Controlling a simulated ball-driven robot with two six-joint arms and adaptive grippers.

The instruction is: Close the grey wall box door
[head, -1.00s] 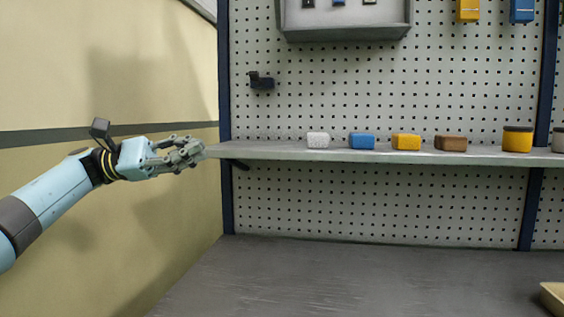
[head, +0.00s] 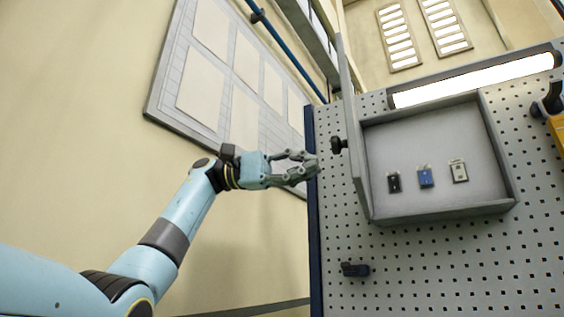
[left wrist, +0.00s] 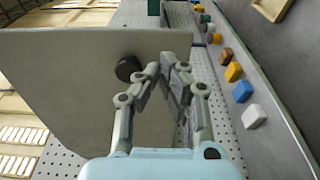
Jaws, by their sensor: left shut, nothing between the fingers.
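The grey wall box (head: 440,212) hangs on the pegboard at the right of the head view, its front open. Its door (head: 352,110) is hinged on the box's left side and stands swung out, seen nearly edge-on. A black knob (head: 338,145) sits on the door's outer face. In the left wrist view the door (left wrist: 70,90) fills the left and middle, with the knob (left wrist: 128,68) just left of the fingers. My left gripper (head: 314,163) is shut and empty, just left of the knob; whether it touches the door I cannot tell. My right gripper is not in view.
A black peg holder (head: 355,269) sits below. The shelf (left wrist: 225,110) with coloured blocks lies to the right in the left wrist view.

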